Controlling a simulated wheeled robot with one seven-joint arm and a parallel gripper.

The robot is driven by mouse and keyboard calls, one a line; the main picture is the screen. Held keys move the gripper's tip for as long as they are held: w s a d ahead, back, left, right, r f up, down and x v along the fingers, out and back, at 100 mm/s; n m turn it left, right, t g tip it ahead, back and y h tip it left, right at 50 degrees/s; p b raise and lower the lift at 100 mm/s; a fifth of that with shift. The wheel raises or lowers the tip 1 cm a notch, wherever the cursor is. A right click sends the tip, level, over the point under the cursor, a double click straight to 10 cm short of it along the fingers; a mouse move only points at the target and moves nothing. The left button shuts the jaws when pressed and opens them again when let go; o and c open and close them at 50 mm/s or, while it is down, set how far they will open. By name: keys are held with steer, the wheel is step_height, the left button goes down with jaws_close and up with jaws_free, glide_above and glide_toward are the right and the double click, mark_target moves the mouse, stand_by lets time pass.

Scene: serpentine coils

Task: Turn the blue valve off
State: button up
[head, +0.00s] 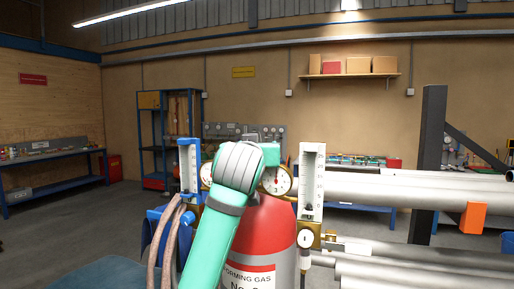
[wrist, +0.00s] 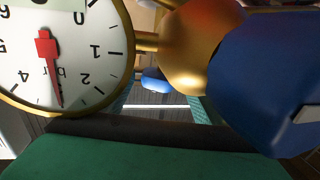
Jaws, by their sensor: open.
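A large blue rounded part (wrist: 262,85), which looks like the blue valve's knob, fills the right side of the wrist view, close to the camera. A brass ball-shaped fitting (wrist: 195,50) sits beside it. In the wrist view, two teal strips that appear to be the fingers of my gripper (wrist: 162,106) stand apart, partly hidden by the dial and the blue part. Nothing shows held between them. In the head view my teal arm reaches up in front of the red gas cylinder (head: 270,225) and hides the valve area and the fingers.
A round pressure gauge (wrist: 60,50) with a red needle is close at the left of the wrist view. In the head view, flowmeters (head: 311,180) flank the cylinder top, hoses (head: 165,240) hang left, and grey pipes (head: 400,192) lie right. Open floor (head: 85,225) shows at left.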

steer(key=c, duration=1.1)
steer(key=shift+o, duration=0.2)
steer(key=shift+a+h, duration=0.15)
steer(key=shift+h, duration=0.35)
steer(key=m+h, duration=0.1)
steer(key=h, duration=0.1)
steer(key=m+g+h, duration=0.1)
steer(key=m+h, duration=0.1)
steer(key=shift+w+a, duration=0.1)
steer(key=shift+a, duration=0.1)
steer(key=shift+w+a+m+g+h, duration=0.1)
steer(key=shift+a+m+g+h, duration=0.05)
steer(key=shift+m+g+h, duration=1.05)
steer(key=shift+w+a+m+g+h, duration=0.1)
steer(key=shift+m+g+h, duration=0.75)
steer(key=shift+h, duration=0.65)
steer(key=shift+m, duration=0.25)
